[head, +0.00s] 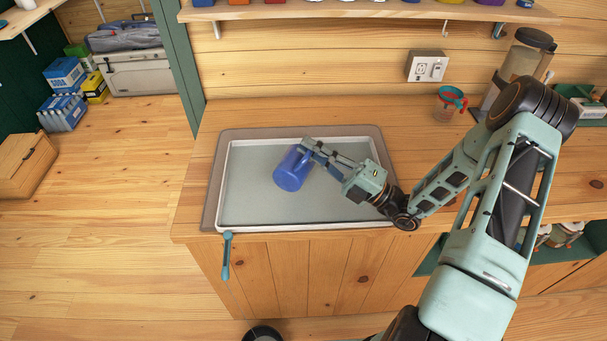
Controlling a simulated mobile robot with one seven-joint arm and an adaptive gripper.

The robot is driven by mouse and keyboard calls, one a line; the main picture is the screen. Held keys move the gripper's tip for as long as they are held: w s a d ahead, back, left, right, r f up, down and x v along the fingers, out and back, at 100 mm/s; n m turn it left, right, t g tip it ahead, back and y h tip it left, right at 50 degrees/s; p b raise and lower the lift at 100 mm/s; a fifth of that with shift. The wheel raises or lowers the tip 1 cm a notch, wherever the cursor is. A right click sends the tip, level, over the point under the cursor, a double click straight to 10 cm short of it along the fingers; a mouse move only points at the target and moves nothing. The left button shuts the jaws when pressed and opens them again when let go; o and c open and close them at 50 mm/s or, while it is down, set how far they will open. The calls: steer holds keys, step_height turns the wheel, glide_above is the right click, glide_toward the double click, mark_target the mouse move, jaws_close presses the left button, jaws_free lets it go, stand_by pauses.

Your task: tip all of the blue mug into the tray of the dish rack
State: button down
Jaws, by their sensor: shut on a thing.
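The blue mug (291,170) is over the left middle part of a shallow grey tray with a pale rim (225,185), set on the wooden counter. The mug is tilted, with one end up and to the right and the other down and to the left. My gripper (308,148) reaches in from the right and is shut on the mug near its upper right end. The inside of the mug and anything in it cannot be seen. No rack wires show on the tray. Whether the mug touches the tray is unclear.
A wall outlet (427,66) and a shelf (370,10) are behind.

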mark_target(303, 170)
steer(key=shift+w+d+r+m+t+p, duration=0.1)
steer(key=shift+w+r+m+t+p, duration=0.1)
steer(key=shift+m+t+p, duration=0.15)
